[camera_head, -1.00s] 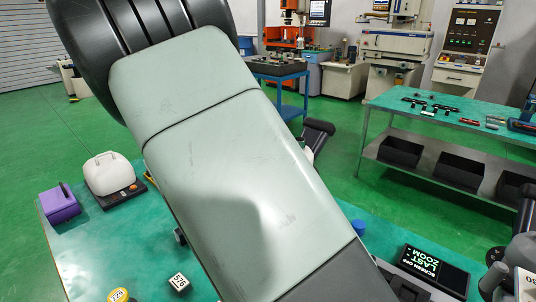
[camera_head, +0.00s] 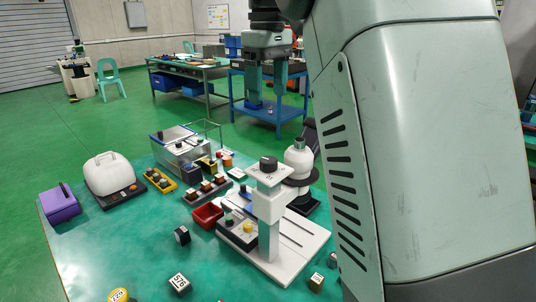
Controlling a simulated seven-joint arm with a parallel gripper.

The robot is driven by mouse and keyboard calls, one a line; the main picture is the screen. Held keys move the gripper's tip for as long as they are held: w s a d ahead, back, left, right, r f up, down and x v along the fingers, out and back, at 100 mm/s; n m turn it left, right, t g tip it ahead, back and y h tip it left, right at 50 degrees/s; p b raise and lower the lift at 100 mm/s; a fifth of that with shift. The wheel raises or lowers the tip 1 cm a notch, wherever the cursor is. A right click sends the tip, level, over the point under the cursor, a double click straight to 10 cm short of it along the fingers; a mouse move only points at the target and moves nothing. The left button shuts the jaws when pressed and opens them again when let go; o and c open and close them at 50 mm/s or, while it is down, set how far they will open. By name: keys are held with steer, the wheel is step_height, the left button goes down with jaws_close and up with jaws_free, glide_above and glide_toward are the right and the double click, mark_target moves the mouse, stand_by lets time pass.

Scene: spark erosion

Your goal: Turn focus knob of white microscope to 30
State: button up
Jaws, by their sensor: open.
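The white microscope (camera_head: 268,205) stands upright on its white base (camera_head: 290,262) in the middle of the green table. A dark round knob (camera_head: 268,163) sits on top of it, above a small pale plate whose number looks like 10 but is too small to read surely. My gripper (camera_head: 266,92) points down, well above and apart from the knob in the picture. Its two greenish fingers are spread with nothing visible between them. The fingertips are hard to separate from the blue bench behind.
A small red bin (camera_head: 207,216) and a dark control box (camera_head: 238,234) stand left of the column. A white-topped case (camera_head: 109,174) and a purple box (camera_head: 60,205) are farther left. My arm hides the right side.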

glide_toward(269, 159)
step_height(269, 159, down, 9)
steer(key=shift+a+r, duration=0.1)
stand_by(0.4)
steer(key=c, duration=1.1)
steer(key=shift+o, duration=0.2)
steer(key=shift+m, duration=0.3)
steer(key=m, duration=0.4)
steer(key=shift+w+r+m, duration=0.1)
steer(key=shift+m, duration=0.2)
steer(key=m, duration=0.4)
steer(key=shift+m, duration=0.4)
